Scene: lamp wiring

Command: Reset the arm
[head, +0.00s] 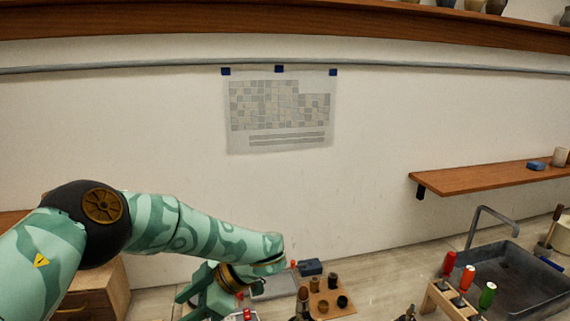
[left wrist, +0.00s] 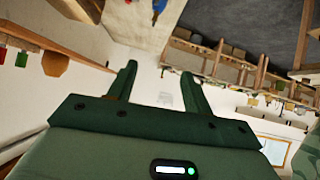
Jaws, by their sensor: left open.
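My left arm (head: 155,222) comes in from the left in the head view, green with a camouflage pattern. It bends down at the wrist, and my left gripper (head: 195,298) hangs low near the bottom edge, over the left part of the worktop. In the left wrist view the two dark green fingers of the gripper (left wrist: 158,72) are spread apart with nothing between them. My right gripper is in neither view.
Close right of my left gripper lie a grey tray (head: 275,287), a blue block (head: 310,267) and a wooden board (head: 328,301) with small dark cups. Further right stand a rack of colored-handled screwdrivers (head: 449,298) and a dark sink (head: 515,285). A wall shelf (head: 480,180) is above.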

